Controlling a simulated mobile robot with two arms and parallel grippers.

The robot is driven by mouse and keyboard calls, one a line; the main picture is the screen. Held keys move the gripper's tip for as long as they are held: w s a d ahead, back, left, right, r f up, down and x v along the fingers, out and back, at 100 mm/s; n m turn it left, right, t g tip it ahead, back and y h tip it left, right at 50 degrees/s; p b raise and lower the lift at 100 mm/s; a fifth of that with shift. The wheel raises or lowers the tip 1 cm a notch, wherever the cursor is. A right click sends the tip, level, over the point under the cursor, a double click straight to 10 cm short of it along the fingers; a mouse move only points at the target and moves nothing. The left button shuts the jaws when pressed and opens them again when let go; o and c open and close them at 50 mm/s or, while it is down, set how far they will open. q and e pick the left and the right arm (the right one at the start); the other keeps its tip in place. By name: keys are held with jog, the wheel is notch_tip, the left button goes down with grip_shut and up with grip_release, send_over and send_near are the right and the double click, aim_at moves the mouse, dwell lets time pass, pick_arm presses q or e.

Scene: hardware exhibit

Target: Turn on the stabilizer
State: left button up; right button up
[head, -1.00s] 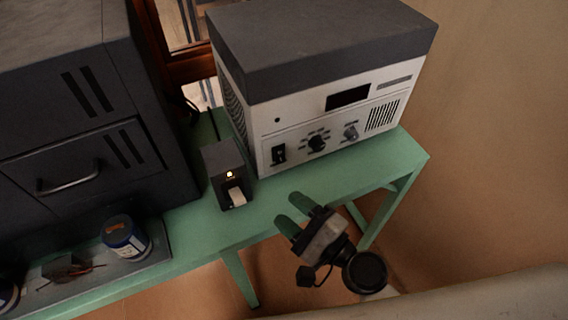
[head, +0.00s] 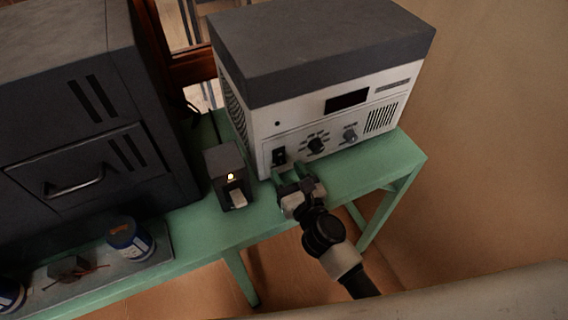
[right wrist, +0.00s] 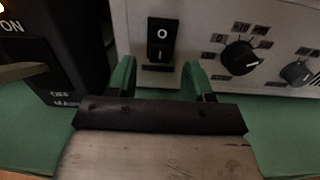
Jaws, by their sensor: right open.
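The stabilizer, as I take it, is the white-fronted box with a dark grey top (head: 325,55), standing on the green table. Its front has a black rocker switch (head: 279,156), marked O above and I below in the right wrist view (right wrist: 160,42); which side is pressed I cannot tell. A dark display and two knobs sit to the right of the switch. My right gripper (head: 288,171) is open and empty, low in front of the switch. In the right wrist view its green fingers (right wrist: 158,80) flank the switch's lower end. My left gripper is not in view.
A small dark box (head: 222,161) with a lit orange lamp and pale lever stands just left; the right wrist view shows ON, OFF and MAIN on it. A dark cabinet (head: 95,100) stands further left. A blue-and-white can (head: 130,238) sits on a grey tray (head: 100,279). The green table (head: 215,230) is clear in front.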

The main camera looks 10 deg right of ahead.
aim_at(280, 157)
jog(key=shift+x, duration=1.1)
jog(key=c, duration=0.9)
jog(key=f+b, duration=0.1)
jog(key=b, duration=0.3)
jog(key=shift+t+b, duration=0.3)
jog(key=shift+t, duration=0.1)
jog(key=shift+w+r+b, duration=0.1)
jog(key=shift+r+b, duration=0.15)
jog(key=shift+b, duration=0.2)
jog(key=shift+r, duration=0.15)
